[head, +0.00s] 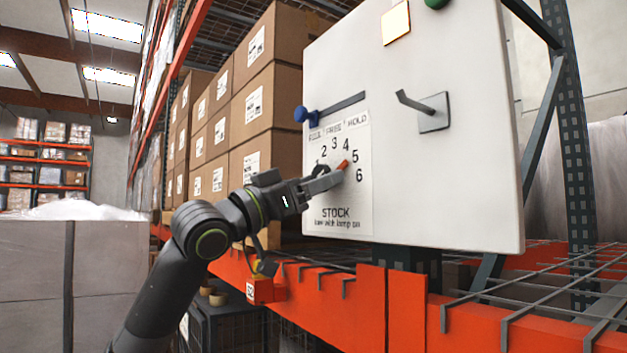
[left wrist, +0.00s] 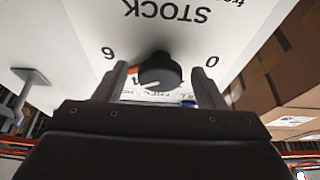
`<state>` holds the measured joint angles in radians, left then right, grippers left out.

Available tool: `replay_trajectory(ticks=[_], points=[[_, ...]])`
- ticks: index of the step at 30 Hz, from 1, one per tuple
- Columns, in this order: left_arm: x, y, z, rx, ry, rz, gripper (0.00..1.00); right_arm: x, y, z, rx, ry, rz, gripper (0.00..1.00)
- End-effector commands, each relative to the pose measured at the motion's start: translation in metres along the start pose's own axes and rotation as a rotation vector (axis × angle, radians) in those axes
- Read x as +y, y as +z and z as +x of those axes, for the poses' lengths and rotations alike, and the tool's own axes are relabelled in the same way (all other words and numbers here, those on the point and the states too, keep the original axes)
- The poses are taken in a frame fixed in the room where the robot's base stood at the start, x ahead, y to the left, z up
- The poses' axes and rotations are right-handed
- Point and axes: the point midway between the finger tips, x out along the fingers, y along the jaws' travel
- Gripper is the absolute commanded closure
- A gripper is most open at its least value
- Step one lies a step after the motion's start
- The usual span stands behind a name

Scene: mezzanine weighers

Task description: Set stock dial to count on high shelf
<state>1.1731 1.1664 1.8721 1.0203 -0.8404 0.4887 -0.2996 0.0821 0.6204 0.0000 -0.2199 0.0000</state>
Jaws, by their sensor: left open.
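The stock dial is on a white panel (head: 460,190), with numbers printed in an arc above the word STOCK. In the left wrist view its dark round knob (left wrist: 160,70) is seen upside down, between 6 and 0. A red pointer (head: 343,165) is near 4 and 5 in the head view. My left gripper (head: 328,178) reaches the dial from the left. In the left wrist view its open fingers stand on both sides of the knob; I cannot tell whether they touch it. The fingers partly hide the dial. My right gripper is not in view.
Brown cartons (head: 268,105) are stacked on the rack behind the panel. A blue-knobbed lever (head: 300,114) sits above the dial, and a grey handle (head: 435,110) to its right. An orange beam (head: 335,300) runs below. A pale lamp (head: 396,22) and green button (head: 437,3) are at the top.

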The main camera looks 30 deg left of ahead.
Motion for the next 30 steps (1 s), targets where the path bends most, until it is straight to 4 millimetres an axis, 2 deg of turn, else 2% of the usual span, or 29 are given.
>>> replay_trajectory(ticks=[3,12,20,30], points=[[0.000,0.000,0.000,0.000,0.000,0.000,0.39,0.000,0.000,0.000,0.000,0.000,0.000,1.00],[0.000,0.000,0.000,0.000,0.000,0.000,0.78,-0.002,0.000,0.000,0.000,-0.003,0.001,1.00],[0.001,0.001,-0.001,0.000,-0.010,-0.025,0.80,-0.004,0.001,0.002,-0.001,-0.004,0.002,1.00],[0.003,0.001,-0.001,0.002,-0.083,-0.206,0.80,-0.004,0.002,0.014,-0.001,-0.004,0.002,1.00]])
